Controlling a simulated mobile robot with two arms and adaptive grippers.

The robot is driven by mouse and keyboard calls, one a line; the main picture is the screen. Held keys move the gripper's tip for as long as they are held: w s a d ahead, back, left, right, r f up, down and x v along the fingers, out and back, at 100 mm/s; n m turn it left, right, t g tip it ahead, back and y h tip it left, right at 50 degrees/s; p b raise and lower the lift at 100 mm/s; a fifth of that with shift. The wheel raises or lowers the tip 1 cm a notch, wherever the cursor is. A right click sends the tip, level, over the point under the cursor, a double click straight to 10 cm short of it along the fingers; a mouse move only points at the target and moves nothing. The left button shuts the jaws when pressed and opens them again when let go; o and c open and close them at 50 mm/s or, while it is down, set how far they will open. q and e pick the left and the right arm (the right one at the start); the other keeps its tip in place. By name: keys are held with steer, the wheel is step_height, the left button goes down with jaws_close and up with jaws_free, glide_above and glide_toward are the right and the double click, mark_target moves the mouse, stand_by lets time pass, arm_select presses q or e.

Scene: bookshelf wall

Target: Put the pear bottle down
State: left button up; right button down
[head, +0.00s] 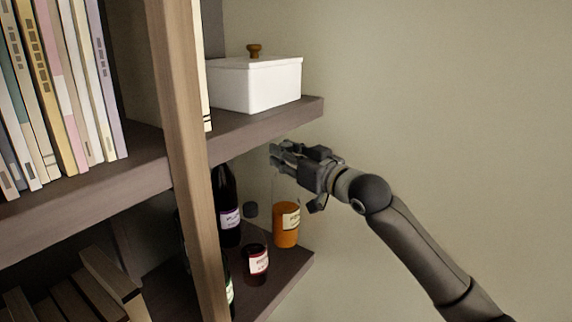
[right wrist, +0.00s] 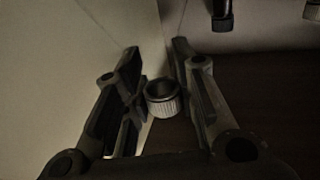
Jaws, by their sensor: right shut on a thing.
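An orange bottle with a cream label (head: 286,224), which I take to be the pear bottle, is upright at the right end of the lower shelf. I cannot read its label or tell whether its base touches the shelf. My right gripper (head: 276,158) comes in from the right and is shut on the upper part of this bottle; its fingers hide the cap in the head view. In the right wrist view a ribbed cap (right wrist: 162,101) sits between the two fingers (right wrist: 157,85). My left gripper is not in view.
The lower shelf (head: 297,264) also holds a dark red bottle (head: 256,262) and a tall dark bottle (head: 228,205) left of the orange one. Just above is the upper shelf (head: 250,128) with a white lidded box (head: 270,85). A wooden upright (head: 190,140) hides things further left.

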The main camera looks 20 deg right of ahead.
step_height(320, 180, down, 2)
steer(key=shift+f+p, duration=0.25)
steer(key=shift+p, duration=0.45)
steer(key=shift+f, duration=0.4)
steer(key=c, duration=1.2)
jaws_free()
steer(key=shift+s+f, duration=0.1)
steer(key=shift+s+d+b, duration=0.3)
steer(key=shift+s+b, duration=0.05)
steer(key=shift+s, duration=0.1)
steer(key=b+v, duration=0.4)
steer(key=v, duration=0.7)
